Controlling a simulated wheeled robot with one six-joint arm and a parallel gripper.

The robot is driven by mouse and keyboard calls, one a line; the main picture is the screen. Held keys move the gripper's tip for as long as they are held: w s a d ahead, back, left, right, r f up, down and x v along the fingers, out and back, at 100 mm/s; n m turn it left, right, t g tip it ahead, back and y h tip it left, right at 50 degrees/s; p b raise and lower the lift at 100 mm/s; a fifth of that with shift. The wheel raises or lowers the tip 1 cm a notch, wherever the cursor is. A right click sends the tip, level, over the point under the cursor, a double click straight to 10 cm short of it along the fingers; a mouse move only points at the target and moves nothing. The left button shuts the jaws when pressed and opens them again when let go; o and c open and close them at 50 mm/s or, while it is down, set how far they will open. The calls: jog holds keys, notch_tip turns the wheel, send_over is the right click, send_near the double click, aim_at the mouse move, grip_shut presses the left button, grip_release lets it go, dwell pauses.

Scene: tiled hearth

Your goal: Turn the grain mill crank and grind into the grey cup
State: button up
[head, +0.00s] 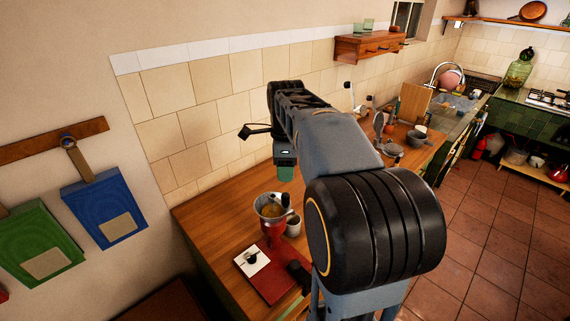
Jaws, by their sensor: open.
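The grain mill (274,237) stands on the wooden counter, with a red body and a wide metal hopper holding something yellowish-brown. A dark knob-like part (285,201) shows at the hopper's right edge; I cannot tell if it is the crank's handle. A grey cup (293,227) stands close to the right of the mill, partly overlapped by it; its inside is too small to read. My gripper (285,172) hangs above the counter, behind and above the mill in the picture, apart from it. It is open, and nothing shows in it. My arm hides part of the counter.
A red board (282,286) with a white card (251,260) lies in front of the mill. A wooden board (414,103) and several utensils stand farther back, near the sink (458,102). Blue (104,212) and green (42,246) bags hang left. Counter left of the mill is clear.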

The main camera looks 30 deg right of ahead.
aim_at(285, 194)
jog(key=shift+f+b, duration=3.9)
jog(key=shift+f, duration=0.6)
jog(key=shift+r, duration=0.3)
jog(key=shift+f, duration=0.15)
jog(key=shift+c, duration=0.3)
